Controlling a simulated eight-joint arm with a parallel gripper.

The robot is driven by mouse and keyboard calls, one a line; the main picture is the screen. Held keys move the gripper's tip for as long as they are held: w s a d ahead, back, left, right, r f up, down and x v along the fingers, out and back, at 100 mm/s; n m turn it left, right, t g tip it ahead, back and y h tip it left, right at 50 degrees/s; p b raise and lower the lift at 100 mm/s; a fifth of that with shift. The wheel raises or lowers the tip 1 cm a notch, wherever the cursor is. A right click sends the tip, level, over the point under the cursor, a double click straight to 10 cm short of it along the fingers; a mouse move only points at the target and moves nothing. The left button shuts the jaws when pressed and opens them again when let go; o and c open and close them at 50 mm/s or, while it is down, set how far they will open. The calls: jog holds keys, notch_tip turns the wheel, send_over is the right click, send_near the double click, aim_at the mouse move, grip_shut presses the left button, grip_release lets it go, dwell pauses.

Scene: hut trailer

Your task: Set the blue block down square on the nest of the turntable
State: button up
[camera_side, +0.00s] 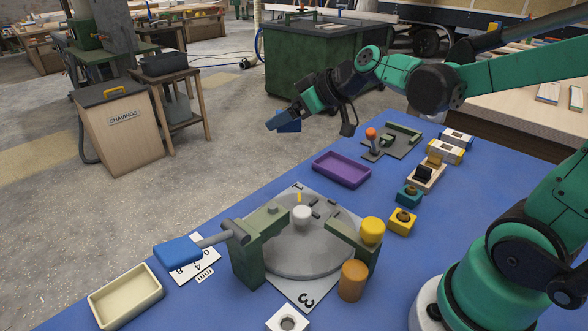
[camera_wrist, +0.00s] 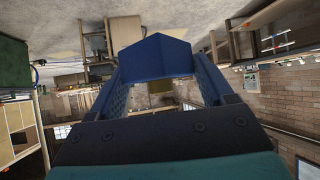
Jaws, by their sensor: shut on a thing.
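The blue block (camera_wrist: 155,57) is between the two fingers of my gripper (camera_wrist: 158,85) in the wrist view, its pointed edge upward. In the side view the block (camera_side: 288,124) is at the tip of my gripper (camera_side: 284,120), held in the air beyond the far edge of the blue table, tilted. The grey round turntable (camera_side: 290,262) stands on the table, lower and nearer the camera, well apart from the block. Small dark raised pieces (camera_side: 318,207) on its far side may be the nest; I cannot tell for sure. A white knob (camera_side: 301,215) stands near its middle.
A yellow knob (camera_side: 372,230) and an orange cylinder (camera_side: 353,281) stand at right. A purple tray (camera_side: 342,169) lies behind; a cream tray (camera_side: 126,296) is front left.

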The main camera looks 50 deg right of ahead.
aim_at(287, 125)
jog(key=s+a+m+h, duration=0.1)
jog(key=a, duration=0.1)
jog(key=s+a+m+h, duration=0.1)
jog(key=s, duration=0.1)
jog(key=shift+s+a+r+m+h, duration=0.1)
jog(key=shift+s+a+m+h, duration=0.05)
jog(key=shift+a+m+h, duration=0.2)
jog(key=w+d+n+y, duration=0.4)
jog(key=w+d, duration=0.1)
jog(key=d, duration=0.1)
jog(key=d+n+g+y, duration=0.1)
jog(key=d+n, duration=0.1)
jog(key=w+d+r+n+g+y, duration=0.1)
jog(key=d+n+y, duration=0.1)
jog(key=d+r+n+g+y, duration=0.1)
jog(key=d+n, duration=0.1)
jog(key=shift+w+g+y, duration=0.25)
jog(key=shift+w+g, duration=0.05)
jog(key=shift+w, duration=0.05)
jog(key=shift+d+r+n+g, duration=0.1)
jog(key=shift+d+n+g, duration=0.25)
jog(key=shift+n, duration=0.2)
notch_tip(287, 125, down, 20)
jog(key=shift+r, duration=0.15)
jog(key=o, duration=1.3)
